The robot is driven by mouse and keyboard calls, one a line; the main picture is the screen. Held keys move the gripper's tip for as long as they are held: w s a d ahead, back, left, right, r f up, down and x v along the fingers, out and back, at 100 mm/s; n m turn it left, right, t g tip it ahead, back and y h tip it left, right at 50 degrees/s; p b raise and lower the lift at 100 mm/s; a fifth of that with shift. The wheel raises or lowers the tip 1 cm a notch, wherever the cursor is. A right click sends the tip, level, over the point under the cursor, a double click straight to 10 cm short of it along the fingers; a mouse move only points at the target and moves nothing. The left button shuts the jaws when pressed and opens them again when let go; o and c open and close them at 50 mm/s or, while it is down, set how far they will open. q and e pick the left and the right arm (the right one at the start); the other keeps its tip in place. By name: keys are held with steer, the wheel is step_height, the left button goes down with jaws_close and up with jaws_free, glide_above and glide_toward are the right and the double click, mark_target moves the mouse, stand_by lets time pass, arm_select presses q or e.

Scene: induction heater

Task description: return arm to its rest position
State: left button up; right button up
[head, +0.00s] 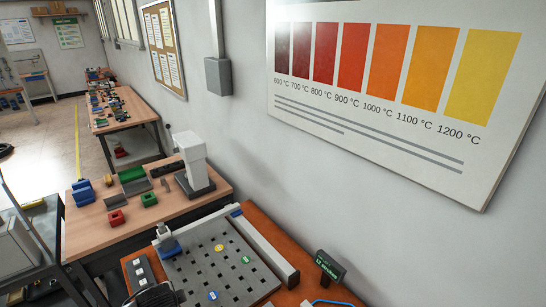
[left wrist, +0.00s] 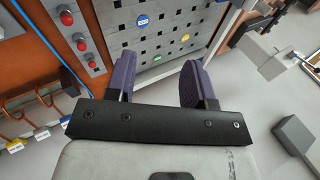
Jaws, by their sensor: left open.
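My left gripper (left wrist: 160,75) shows in the left wrist view with its two purple fingers spread apart on a black bar. Nothing is between them. The fingers point toward a grey perforated plate (left wrist: 165,58), which lies beyond them. My right gripper is in neither view. In the head view a dark ribbed shape sits at the bottom edge, left of centre; I cannot tell whether it is part of my arm.
The perforated plate (head: 205,255) carries round coloured tags on an orange bench (head: 262,222). A small green sign (head: 329,266) stands at its right. A wooden table (head: 95,232) with coloured blocks stands behind. A red-button strip (left wrist: 74,30) lies beside the plate.

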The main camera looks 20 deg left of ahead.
arm_select(q)
steer(key=s+d+r+n+t+h, duration=0.1)
steer(key=s+d+r+t, duration=0.15)
steer(key=d, duration=0.45)
steer(key=s+d+r+n+t+h, duration=0.1)
steer(key=s+d, duration=0.3)
steer(key=d, duration=0.3)
steer(key=s+d+f+n+g+h, duration=0.1)
steer(key=s+d+f+n+g, duration=0.15)
steer(key=s+f, duration=0.45)
steer(key=s+d+f+n+g+h, duration=0.1)
steer(key=s+d+f+g, duration=0.2)
steer(key=s, duration=0.7)
steer(key=w+p+v, duration=0.3)
steer(key=p+v, duration=0.9)
steer(key=p, duration=0.1)
steer(key=shift+s+d+r+t, duration=0.25)
steer(key=shift+s+r+t, duration=0.2)
steer(key=shift+r, duration=0.25)
